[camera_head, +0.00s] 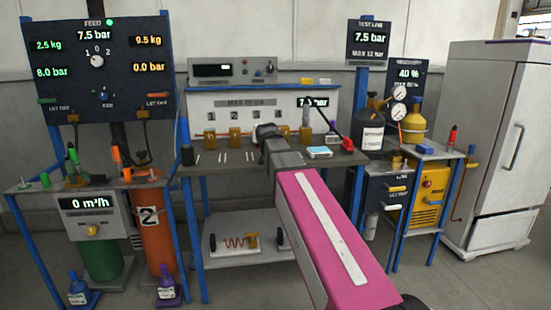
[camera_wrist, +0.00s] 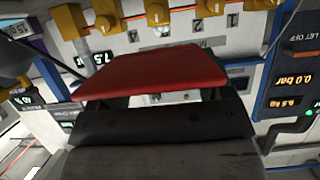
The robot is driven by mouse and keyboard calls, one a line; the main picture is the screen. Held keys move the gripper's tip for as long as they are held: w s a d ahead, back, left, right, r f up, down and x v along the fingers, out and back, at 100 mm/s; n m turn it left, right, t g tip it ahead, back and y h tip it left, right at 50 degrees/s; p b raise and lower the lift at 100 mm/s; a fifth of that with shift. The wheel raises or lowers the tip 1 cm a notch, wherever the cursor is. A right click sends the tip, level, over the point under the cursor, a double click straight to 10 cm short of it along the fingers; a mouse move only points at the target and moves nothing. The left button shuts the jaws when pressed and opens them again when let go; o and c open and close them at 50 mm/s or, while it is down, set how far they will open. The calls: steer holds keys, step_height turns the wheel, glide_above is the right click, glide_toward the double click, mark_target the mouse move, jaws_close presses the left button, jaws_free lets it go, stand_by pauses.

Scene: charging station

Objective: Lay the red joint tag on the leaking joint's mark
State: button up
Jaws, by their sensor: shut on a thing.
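The red joint tag (camera_wrist: 153,72) is a flat red plate that spans the middle of the wrist view. My gripper (camera_wrist: 155,98) is shut on it and holds it up in front of the test panel. In the head view my gripper (camera_head: 270,134) is over the back of the middle bench, seen from behind; the tag cannot be made out there. Brass joints (camera_head: 235,137) stand in a row below the panel numbers 1 to 4, partly covered by my gripper. Short white lines (camera_head: 222,157) lie on the bench before them. Which joint leaks cannot be told.
The bench top (camera_head: 213,168) is clear at front left. A light-blue pad (camera_head: 319,152) and a red-ended lever (camera_head: 347,144) are at right. The feed panel (camera_head: 98,70) stands left, with green and orange cylinders below. A gauge stand (camera_head: 408,80) and grey cabinet (camera_head: 490,130) stand right.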

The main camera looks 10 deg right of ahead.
steer(key=w+d+f, duration=0.3)
steer(key=w+d, duration=0.1)
steer(key=w+d+f, duration=0.2)
steer(key=w, duration=0.1)
steer(key=shift+d+f, duration=0.2)
steer(key=shift+f, duration=2.15)
steer(key=shift+f, duration=0.15)
steer(key=o, duration=0.9)
